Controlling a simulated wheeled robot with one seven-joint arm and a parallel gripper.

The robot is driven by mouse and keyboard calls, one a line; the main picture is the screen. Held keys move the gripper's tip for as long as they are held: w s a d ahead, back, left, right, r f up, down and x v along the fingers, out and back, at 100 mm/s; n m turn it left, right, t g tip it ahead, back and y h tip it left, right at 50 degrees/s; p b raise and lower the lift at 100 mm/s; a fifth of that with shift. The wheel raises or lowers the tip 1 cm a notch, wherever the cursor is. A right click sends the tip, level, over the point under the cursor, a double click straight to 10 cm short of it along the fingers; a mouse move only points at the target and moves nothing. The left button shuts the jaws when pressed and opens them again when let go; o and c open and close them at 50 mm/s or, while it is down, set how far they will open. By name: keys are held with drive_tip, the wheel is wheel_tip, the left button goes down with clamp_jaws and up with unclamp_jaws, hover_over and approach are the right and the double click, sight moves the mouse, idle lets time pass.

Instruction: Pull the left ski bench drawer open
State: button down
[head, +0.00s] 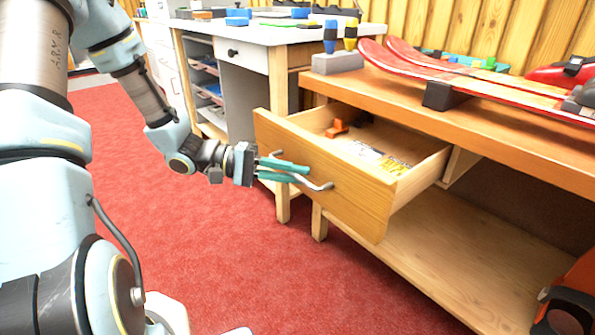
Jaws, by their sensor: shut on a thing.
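The left ski bench drawer (365,195) is a light wooden drawer standing well out from under the wooden bench top (480,115). Its inside shows an orange item (337,128) and a paper with yellow and black print (375,155). A grey bar handle (318,186) runs across its front. My gripper (288,170), with teal fingers, is shut on the handle near its left part. The fingers hide some of the handle.
Red skis (470,75) rest on a black block on the bench top. A white-topped workbench (270,35) with its own drawer stands behind at left. An orange and black item (568,300) sits at lower right. The red carpet (215,240) is clear before the drawer.

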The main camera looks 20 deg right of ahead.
drive_tip(key=c, duration=0.9)
unclamp_jaws()
drive_tip(key=p+v, duration=0.2)
drive_tip(key=v, duration=0.9)
drive_tip(key=shift+s, duration=0.1)
